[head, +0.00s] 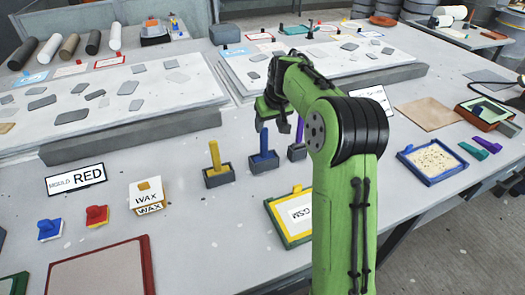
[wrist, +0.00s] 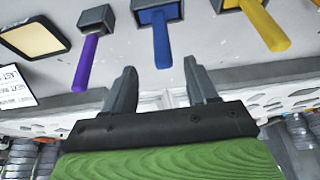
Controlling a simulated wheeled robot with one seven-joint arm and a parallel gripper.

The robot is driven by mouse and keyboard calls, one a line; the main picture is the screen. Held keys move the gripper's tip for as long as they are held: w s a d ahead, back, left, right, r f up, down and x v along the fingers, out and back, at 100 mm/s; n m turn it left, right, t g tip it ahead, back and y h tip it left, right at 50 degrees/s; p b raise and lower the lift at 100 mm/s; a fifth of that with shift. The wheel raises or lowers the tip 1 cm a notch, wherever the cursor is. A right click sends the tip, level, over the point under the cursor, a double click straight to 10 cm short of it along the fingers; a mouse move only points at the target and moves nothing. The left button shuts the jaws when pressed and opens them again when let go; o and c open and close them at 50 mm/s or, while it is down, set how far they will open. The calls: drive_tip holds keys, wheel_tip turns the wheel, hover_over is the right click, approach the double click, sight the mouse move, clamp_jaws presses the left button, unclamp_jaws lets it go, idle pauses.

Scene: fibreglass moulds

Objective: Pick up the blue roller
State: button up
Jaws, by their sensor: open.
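The blue roller (head: 264,158) stands upright in a dark grey holder on the table, in the head view, between a yellow one (head: 217,158) and a purple one (head: 298,135). My gripper (head: 279,122) is partly hidden by my arm there, close above and behind the blue roller. In the wrist view the blue roller (wrist: 160,36) hangs from the top of the picture. Its free end lies between the tips of my open, empty gripper (wrist: 160,68). I cannot tell how far apart they are in depth. The purple one (wrist: 86,62) is left, the yellow one (wrist: 264,26) right.
A yellow-framed board (head: 275,225) lies in front of the holders. Raised white slabs (head: 190,92) with grey pieces lie behind. A blue tray (head: 405,155) is at right.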

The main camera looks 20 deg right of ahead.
sight(263, 139)
drive_tip(key=x, duration=0.4)
drive_tip(key=shift+w+a+f+b, duration=0.1)
drive_tip(key=shift+a+f+b, duration=0.1)
drive_tip(key=shift+b, duration=0.1)
drive_tip(key=b+x, duration=0.1)
drive_tip(key=x, duration=0.5)
drive_tip(key=shift+r, duration=0.1)
drive_tip(key=shift+c, duration=0.4)
drive_tip(key=c, duration=1)
